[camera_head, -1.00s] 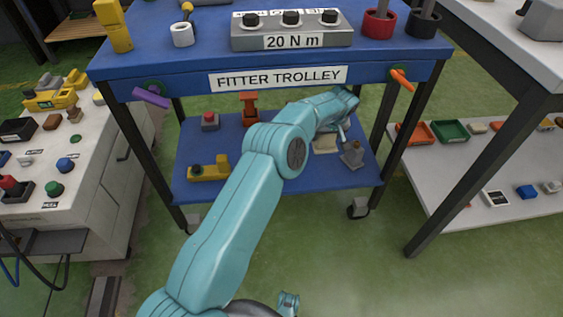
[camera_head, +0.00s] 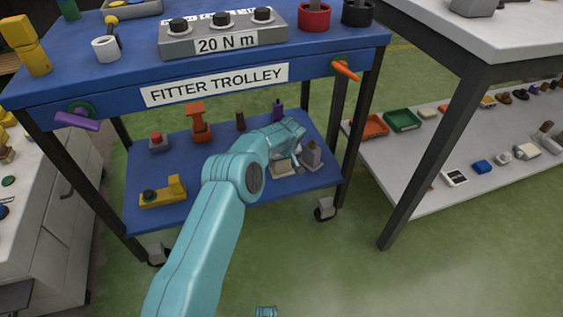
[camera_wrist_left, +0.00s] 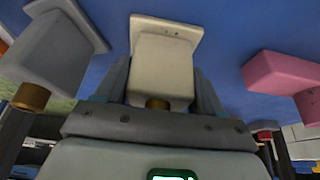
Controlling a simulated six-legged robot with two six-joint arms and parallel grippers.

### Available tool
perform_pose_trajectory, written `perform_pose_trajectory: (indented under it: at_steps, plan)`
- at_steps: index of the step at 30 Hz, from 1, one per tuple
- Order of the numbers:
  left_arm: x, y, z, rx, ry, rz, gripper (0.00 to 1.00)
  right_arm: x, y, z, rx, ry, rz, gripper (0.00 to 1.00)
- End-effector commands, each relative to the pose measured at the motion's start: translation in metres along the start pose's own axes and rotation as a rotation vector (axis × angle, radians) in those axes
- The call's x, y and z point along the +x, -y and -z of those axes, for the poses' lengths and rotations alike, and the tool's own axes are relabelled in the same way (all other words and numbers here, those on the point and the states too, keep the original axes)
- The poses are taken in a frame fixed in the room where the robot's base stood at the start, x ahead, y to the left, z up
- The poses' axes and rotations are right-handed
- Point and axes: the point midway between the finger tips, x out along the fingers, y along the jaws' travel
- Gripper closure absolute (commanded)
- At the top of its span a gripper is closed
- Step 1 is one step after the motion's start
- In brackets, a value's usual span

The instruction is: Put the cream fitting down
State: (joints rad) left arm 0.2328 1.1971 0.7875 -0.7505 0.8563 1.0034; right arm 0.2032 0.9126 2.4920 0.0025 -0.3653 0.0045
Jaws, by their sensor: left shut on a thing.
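The cream fitting (camera_wrist_left: 160,66) is a pale block on a flat flange with a brass-coloured end, seen upside down in the left wrist view. In the head view it shows at the lower shelf (camera_head: 230,182) of the fitter trolley, partly hidden by my arm (camera_head: 283,168). My left gripper (camera_head: 292,150) is shut on it, with one finger on each side of the block in the left wrist view (camera_wrist_left: 162,90). Its flange is at the blue shelf; whether it touches, I cannot tell.
A grey fitting (camera_head: 312,157) stands close to the right of the cream one in the head view. A pink block (camera_wrist_left: 280,75) is on the other side in the left wrist view. A yellow tool (camera_head: 163,192) and an orange stand (camera_head: 199,123) are further left. The trolley top overhangs the shelf.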

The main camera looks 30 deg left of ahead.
Motion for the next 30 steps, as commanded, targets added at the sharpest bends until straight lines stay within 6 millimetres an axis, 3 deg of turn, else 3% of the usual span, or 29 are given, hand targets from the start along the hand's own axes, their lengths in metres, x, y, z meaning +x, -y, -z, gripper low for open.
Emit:
perform_pose_trajectory:
  at_steps: [10,11,13,23,26,30]
  plan:
    - [0.002,-0.002,0.001,-0.001,-0.002,-0.002,0.73,0.003,-0.001,0.002,-0.002,-0.008,0.0,0.53]
    - [0.002,-0.002,0.001,-0.001,0.0,-0.001,0.29,0.003,-0.001,0.003,-0.002,-0.009,0.0,0.53]
    - [0.001,-0.002,0.001,-0.001,0.0,-0.001,0.06,0.002,-0.001,0.002,-0.002,-0.009,0.001,0.53]
    - [-0.002,-0.002,0.002,0.0,0.0,-0.001,0.06,-0.001,0.001,0.001,-0.002,-0.005,0.0,0.53]
    - [-0.014,-0.002,0.004,0.001,-0.001,-0.002,0.06,-0.007,0.003,-0.002,0.0,0.006,0.0,0.53]
    - [-0.046,-0.003,0.004,0.001,-0.002,-0.004,0.06,-0.019,0.007,-0.007,0.001,0.024,0.0,0.53]
